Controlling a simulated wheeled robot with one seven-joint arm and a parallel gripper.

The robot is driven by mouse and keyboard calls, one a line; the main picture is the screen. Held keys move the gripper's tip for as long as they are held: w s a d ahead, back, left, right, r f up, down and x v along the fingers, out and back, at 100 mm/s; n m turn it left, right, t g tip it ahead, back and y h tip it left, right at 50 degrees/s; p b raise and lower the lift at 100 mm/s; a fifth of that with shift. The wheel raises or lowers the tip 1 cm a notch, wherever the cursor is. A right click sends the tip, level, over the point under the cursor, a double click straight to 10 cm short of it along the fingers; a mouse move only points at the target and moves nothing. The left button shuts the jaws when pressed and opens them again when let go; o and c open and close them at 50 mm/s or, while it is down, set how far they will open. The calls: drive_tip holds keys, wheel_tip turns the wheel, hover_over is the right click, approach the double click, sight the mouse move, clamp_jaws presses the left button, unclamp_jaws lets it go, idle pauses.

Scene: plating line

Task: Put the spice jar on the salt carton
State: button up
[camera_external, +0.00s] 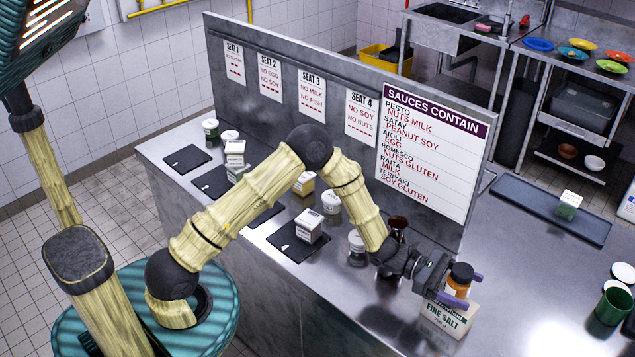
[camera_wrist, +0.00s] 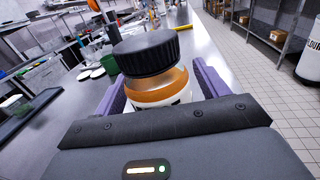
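The spice jar (camera_external: 460,277), orange with a black lid, is upright between the purple fingers of my gripper (camera_external: 463,288). In the wrist view the jar (camera_wrist: 157,72) fills the space between the fingers (camera_wrist: 160,92), which lie along its sides. My gripper appears shut on it. The salt carton (camera_external: 448,319), white and green with "FINE SALT" on its front, stands on the steel counter directly below the jar in the external view. The near finger hides the jar's base, so I cannot tell whether jar and carton touch. The carton is not visible in the wrist view.
Several small jars and cartons, one on a black mat (camera_external: 287,236), stand on the counter to the left. A dark red cup (camera_external: 397,226) is behind my wrist. A sign panel (camera_external: 427,150) rises behind. A dark tray (camera_external: 530,200) and green cup (camera_external: 613,305) are right.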

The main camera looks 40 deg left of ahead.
drive_tip(key=shift+a+r, duration=0.1)
drive_tip(key=shift+r, duration=0.05)
drive_tip(key=a, duration=0.2)
drive_tip(key=a+b, duration=0.1)
drive_tip(key=a, duration=0.2)
drive_tip(key=s+a, duration=0.1)
drive_tip(key=a, duration=0.1)
drive_tip(key=shift+a+b, duration=0.15)
drive_tip(key=shift+b, duration=0.15)
drive_tip(key=shift+s, duration=0.15)
